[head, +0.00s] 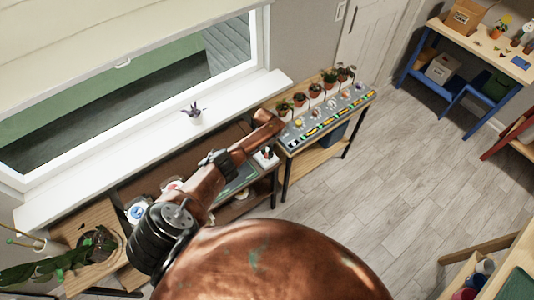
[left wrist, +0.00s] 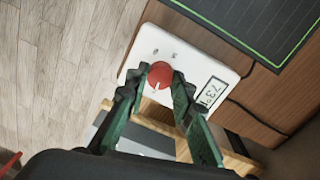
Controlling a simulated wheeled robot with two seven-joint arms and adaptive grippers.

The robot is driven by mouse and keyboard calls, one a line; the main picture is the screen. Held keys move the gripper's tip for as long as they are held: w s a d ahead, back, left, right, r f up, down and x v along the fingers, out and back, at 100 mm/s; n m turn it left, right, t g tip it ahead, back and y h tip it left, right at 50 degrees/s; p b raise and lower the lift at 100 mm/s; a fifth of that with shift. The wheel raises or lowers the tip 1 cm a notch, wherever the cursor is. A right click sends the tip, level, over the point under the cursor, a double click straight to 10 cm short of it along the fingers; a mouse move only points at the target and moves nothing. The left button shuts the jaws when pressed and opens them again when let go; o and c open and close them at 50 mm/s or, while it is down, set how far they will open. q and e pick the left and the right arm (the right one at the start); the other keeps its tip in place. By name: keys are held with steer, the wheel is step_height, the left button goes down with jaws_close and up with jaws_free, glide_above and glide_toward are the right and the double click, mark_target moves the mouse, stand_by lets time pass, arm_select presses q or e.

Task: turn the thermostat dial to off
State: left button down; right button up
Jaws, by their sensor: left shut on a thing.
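The thermostat (left wrist: 205,62) is a white box with a round red dial (left wrist: 160,74) and a small display that seems to begin with 73. Small marks sit above the dial, too small to read. A pale line on the dial points toward the bottom of the left wrist view. My left gripper (left wrist: 159,82) has its green fingers shut on the dial, one on each side. In the head view the thermostat (head: 266,160) is a small white patch below the end of my left arm, and the fingers there are mostly hidden. My right gripper is not in view.
A dark mat with a green outline (left wrist: 270,30) lies beside the thermostat. In the head view, a bench with several potted plants (head: 315,90) stands just beyond my left arm. A white windowsill (head: 100,155) runs behind. The wooden floor (head: 400,170) at right is clear.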

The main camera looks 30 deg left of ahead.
mark_target(266, 154)
arm_select(q)
steer(key=c, duration=1.7)
jaws_free()
steer(key=shift+o, duration=0.2)
steer(key=shift+r, duration=0.1)
step_height(266, 154, up, 12)
steer(key=shift+a, duration=0.2)
